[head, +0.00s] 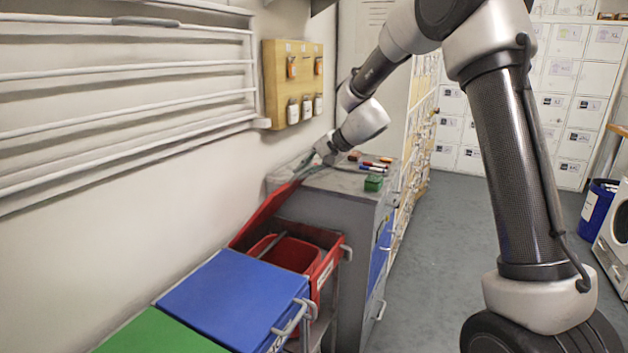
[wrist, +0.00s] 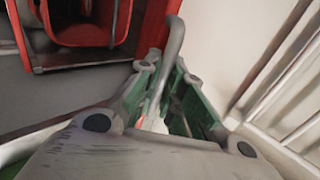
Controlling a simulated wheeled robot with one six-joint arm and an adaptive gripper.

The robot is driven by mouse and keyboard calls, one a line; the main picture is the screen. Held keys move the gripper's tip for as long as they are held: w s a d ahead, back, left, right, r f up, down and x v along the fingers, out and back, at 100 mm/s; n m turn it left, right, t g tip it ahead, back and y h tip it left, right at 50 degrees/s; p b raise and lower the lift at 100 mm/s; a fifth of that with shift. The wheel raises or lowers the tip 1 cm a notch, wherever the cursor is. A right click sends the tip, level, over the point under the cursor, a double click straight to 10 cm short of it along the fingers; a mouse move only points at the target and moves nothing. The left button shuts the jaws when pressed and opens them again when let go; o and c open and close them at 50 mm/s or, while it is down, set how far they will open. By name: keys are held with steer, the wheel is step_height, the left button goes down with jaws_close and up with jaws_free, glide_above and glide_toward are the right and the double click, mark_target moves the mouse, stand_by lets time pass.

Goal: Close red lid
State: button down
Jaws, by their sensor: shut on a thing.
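The red lid (head: 262,217) stands open, tilted up towards the wall behind its red bin (head: 327,264). The bin's inside shows, with a smaller red bucket (head: 292,254) in it. My gripper (head: 303,171) is at the lid's raised upper end. In the wrist view, the green-padded fingers (wrist: 163,92) are shut on the lid's grey handle (wrist: 174,42). The red lid's edge (wrist: 152,28) shows beside the handle there, and the open bin (wrist: 78,36) lies at the upper left. The exact finger contact is partly hidden by the gripper body.
A shut blue lid (head: 232,297) and a shut green lid (head: 160,335) lie nearer than the red bin. A grey cabinet (head: 340,180) with markers and a green block (head: 373,183) stands just behind it. A wall rack (head: 130,70) hangs at left.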

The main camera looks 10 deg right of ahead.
steer(key=shift+w+a+r, duration=0.1)
steer(key=shift+a+r, duration=0.1)
steer(key=shift+a, duration=0.05)
steer(key=c, duration=1.5)
jaws_free()
steer(key=v, duration=1.2)
